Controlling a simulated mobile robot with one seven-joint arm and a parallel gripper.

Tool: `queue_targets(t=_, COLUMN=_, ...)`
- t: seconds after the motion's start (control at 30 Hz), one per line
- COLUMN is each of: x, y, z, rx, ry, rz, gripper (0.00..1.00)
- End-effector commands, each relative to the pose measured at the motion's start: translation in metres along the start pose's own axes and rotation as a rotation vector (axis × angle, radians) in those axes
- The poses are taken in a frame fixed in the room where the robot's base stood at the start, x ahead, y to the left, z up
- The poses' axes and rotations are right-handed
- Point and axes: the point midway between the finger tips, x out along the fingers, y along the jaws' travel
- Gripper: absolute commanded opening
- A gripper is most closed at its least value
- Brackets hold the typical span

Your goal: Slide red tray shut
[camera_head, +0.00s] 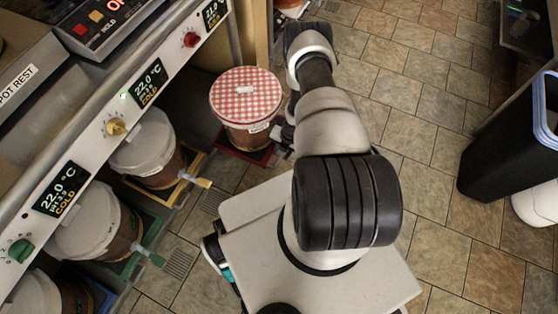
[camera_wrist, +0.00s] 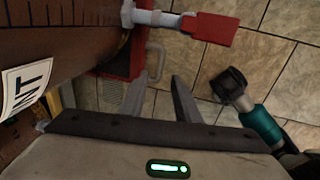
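The red tray (camera_head: 246,151) is out in front of the bench, with a brown bucket (camera_head: 247,136) standing on it. The bucket has a red-and-white checked cover (camera_head: 245,94). In the wrist view, part of the red tray (camera_wrist: 122,64) shows with a grey loop handle (camera_wrist: 156,62) on its front. My gripper (camera_wrist: 160,84) is open and empty, its fingertips close to this handle. I cannot tell whether a finger touches it. In the head view my gripper (camera_head: 283,138) is mostly hidden by my arm, just right of the tray.
A tap with a red lever (camera_wrist: 214,28) juts from the bucket above the handle. Other lidded buckets (camera_head: 150,140) stand on the left under the bench, with yellow (camera_head: 196,181) and green (camera_head: 148,253) tap levers. A dark bin (camera_head: 510,140) stands right. Tiled floor between is clear.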

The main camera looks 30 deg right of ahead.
Motion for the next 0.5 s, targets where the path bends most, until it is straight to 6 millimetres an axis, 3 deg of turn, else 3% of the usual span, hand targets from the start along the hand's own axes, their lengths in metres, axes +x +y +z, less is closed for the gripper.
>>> queue_targets(t=0.03, x=0.018, y=-0.002, z=0.000, rx=0.003, ry=0.000, rz=0.001, gripper=0.29)
queue_targets(t=0.2, x=0.049, y=-0.002, z=0.001, rx=0.005, ry=-0.001, rz=0.001, gripper=0.29)
queue_targets(t=0.5, x=0.073, y=0.000, z=0.000, rx=0.001, ry=-0.001, rz=0.000, gripper=0.29)
